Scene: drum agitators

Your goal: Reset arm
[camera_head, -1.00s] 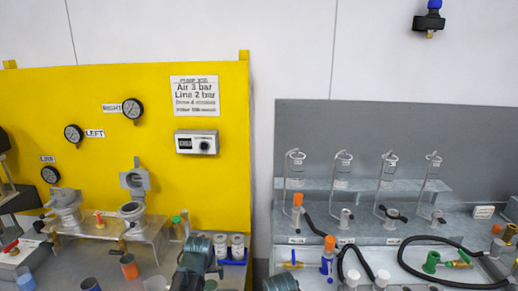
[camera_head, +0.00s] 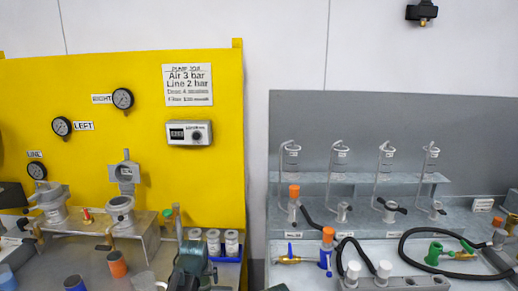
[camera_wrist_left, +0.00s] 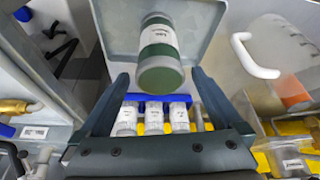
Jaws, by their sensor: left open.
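My left gripper (camera_head: 191,256) shows as a dark teal shape at the bottom of the head view, just left of the white bottles. In the left wrist view its two fingers (camera_wrist_left: 160,77) are spread wide with nothing held between them. A white-and-green labelled canister (camera_wrist_left: 161,50) stands on a pale grey surface just past the fingertips, apart from both fingers. White bottles (camera_wrist_left: 154,119) in a blue tray (camera_wrist_left: 158,98) show below the canister, between the fingers. The same bottles (camera_head: 214,243) stand at the foot of the yellow panel. My right gripper does not show.
The yellow panel (camera_head: 60,90) carries gauges and a control box (camera_head: 189,133). An orange cup (camera_head: 117,264) and a metal stand (camera_head: 151,238) are to the left. A grey bench with glassware, a black hose (camera_head: 402,250) and orange-capped parts (camera_head: 294,192) fills the right.

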